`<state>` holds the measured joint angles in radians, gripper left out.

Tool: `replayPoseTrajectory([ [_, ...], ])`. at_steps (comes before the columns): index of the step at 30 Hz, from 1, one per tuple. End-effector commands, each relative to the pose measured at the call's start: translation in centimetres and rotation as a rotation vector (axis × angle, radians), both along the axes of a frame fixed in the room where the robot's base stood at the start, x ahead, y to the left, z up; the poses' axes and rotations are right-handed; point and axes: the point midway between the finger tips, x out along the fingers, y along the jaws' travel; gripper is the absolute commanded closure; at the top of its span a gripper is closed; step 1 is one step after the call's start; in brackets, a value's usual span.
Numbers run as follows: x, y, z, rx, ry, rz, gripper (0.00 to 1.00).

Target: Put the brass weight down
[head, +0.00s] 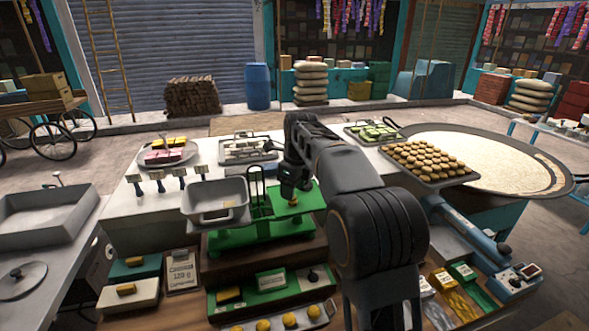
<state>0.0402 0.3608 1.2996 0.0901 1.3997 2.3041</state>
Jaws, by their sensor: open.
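The brass weight (293,202) is a small golden piece at the right-hand green plate (309,204) of the green balance scale (232,240). My gripper (293,193) is open, pointing down right above the weight. Whether the jaws still touch it is too small to tell. The scale's grey pan (203,213) is on the left and holds a small pale piece (228,204). My arm hides the area right of the plate.
More brass pieces sit on blocks at the front left (126,289). A "Cardamom 120 g" card (182,272) stands beside them. Sweets trays lie behind, including a tray of round brown sweets (428,161) near a wide milk pan (500,150). A grey basin (45,218) is far left.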

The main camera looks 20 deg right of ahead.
Motion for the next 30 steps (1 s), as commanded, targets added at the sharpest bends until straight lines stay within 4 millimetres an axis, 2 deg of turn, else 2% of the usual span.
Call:
replayPoseTrajectory([
  [6, -0.3, -0.4, 4.4, -0.001, -0.004, 0.0, 0.47],
  [12, -0.6, -0.7, 7.5, 0.0, -0.001, 0.0, 0.47],
  [18, -0.7, -0.8, 9.1, 0.0, 0.0, -0.001, 0.47],
  [23, -1.1, -0.8, 9.5, -0.004, -0.006, 0.024, 0.47],
  [26, -2.3, -0.6, 9.7, -0.019, -0.035, 0.137, 0.47],
  [30, -5.9, -0.3, 9.5, -0.079, -0.111, 0.476, 0.47],
])
